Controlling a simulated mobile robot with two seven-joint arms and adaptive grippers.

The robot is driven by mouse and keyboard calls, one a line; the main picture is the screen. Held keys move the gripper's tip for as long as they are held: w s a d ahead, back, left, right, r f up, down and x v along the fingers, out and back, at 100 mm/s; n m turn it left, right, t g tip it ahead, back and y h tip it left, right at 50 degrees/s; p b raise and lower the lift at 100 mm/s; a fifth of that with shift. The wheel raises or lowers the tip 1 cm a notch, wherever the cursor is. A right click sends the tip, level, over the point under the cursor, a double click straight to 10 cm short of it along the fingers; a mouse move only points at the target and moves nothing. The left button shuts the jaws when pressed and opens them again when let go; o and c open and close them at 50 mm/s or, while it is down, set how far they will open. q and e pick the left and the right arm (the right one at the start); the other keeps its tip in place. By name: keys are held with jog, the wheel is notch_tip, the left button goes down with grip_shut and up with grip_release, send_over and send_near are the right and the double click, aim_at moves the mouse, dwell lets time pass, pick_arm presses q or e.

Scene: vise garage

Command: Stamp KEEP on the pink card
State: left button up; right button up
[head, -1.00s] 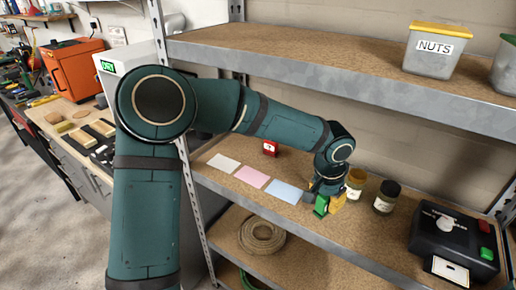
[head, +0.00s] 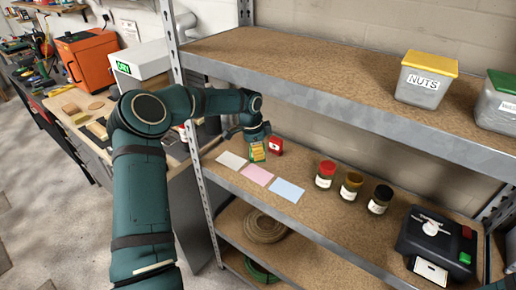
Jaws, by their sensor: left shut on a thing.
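The pink card (head: 257,175) lies flat on the middle shelf, between a white card (head: 231,160) and a blue card (head: 286,190). My left gripper (head: 257,152) is shut on a small green-and-yellow block (head: 257,155), just behind the white and pink cards. Fingers and block are small and overlap, so its marking cannot be read and I cannot tell whether it touches the shelf. A red block with a white label (head: 276,146) stands just right of the gripper. My right gripper is not in view.
Jars with red (head: 326,173), yellow (head: 351,185) and black (head: 380,199) lids stand right of the cards. A black machine (head: 436,240) stands farther right. The upper shelf (head: 300,65) overhangs. A grey upright (head: 199,185) stands left of the cards.

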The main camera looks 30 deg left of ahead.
pick_arm(q)
jog(key=shift+f+b, duration=1.8)
jog(key=shift+f, duration=1.25)
jog(key=shift+f+b, duration=0.45)
jog(key=shift+f, duration=0.1)
jog(key=shift+r+p, duration=2.35)
jog(key=shift+r, duration=1.2)
